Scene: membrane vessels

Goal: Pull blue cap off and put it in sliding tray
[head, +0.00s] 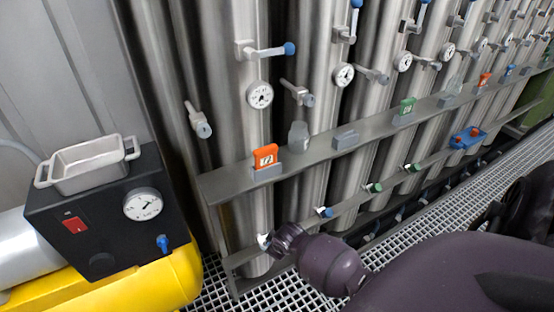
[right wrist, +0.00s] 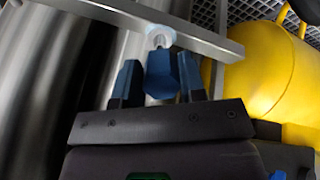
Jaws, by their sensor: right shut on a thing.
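My right gripper (head: 282,240) reaches in from the right to the lower rail at the front-most vessel. In the right wrist view my right gripper (right wrist: 158,85) has its fingers on both sides of a blue cap (right wrist: 162,75). The cap is up against a round white fitting (right wrist: 160,36) on the rail; whether it is still seated there is unclear. In the head view the white fitting (head: 263,242) shows just past the fingertips, and the held cap is hidden. A small blue tray (head: 467,139) with orange-red pieces is on the lower rail further right. My left gripper is out of view.
A metal pan (head: 88,166) sits on a black box (head: 97,215) with a gauge, above a yellow tank (head: 160,283). Further along the lower rail are another blue cap (head: 324,212) and green caps (head: 374,187). The upper shelf (head: 222,184) carries tags and holders. Grating covers the floor.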

